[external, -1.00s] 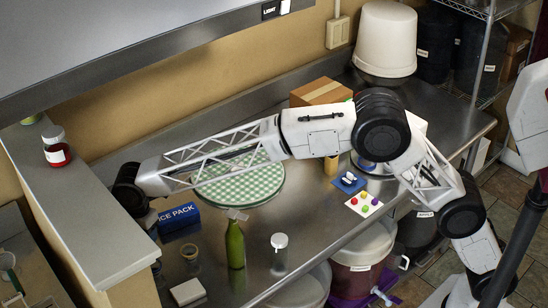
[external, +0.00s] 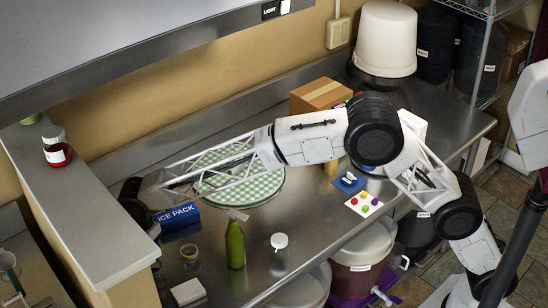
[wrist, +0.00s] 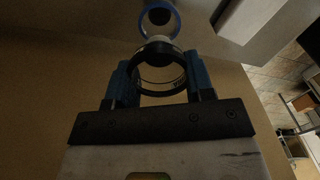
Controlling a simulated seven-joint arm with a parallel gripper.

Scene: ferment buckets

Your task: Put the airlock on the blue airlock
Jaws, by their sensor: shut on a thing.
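In the wrist view, my gripper (wrist: 160,85) has its two blue fingers on either side of a clear round piece with a dark rim (wrist: 160,55), which appears to be the airlock, and is shut on it. Just beyond it, near the top edge, is a round piece with a blue rim (wrist: 158,36), which appears to be the blue airlock. The two overlap in the picture; I cannot tell whether they touch. In the external view, my gripper and both pieces are hidden at the far left end of my arm, by the grey ledge.
The grey ledge (external: 95,215) carries a red jar (external: 57,154). On the steel counter are a blue ice pack (external: 177,217), a green bottle (external: 235,245), a white-capped jar (external: 279,248) and a green checked round mat (external: 262,190) under my forearm. A cardboard box (external: 322,95) stands behind.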

